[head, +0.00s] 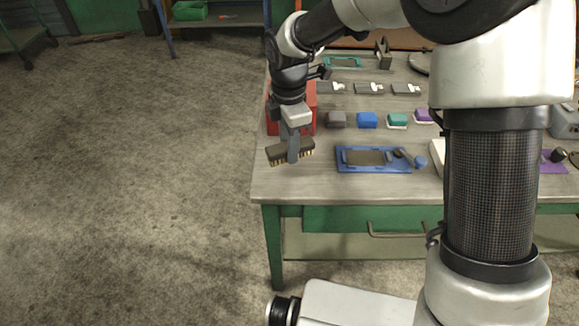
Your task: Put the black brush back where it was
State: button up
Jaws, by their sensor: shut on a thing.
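The black brush (306,148) has a dark body and pale bristles facing down. My gripper (292,159) points down and is shut across the middle of the brush. The brush is over the near left part of the workbench (310,186), close to its left edge. I cannot tell whether the bristles touch the bench top. My fingers hide the middle of the brush. No mark showing the brush's former place can be told for sure.
A blue tray (341,168) with a dark panel lies right of the brush. A red box (308,103) stands behind my gripper. Several small coloured blocks, one blue (367,120), stand in a row. My arm hides part of the bench. The near left bench top is clear.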

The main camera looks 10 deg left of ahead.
aim_at(289, 172)
jog(key=shift+f+b, duration=0.3)
jog(key=shift+f, duration=2.55)
jog(key=shift+f, duration=0.15)
jog(key=o, duration=1)
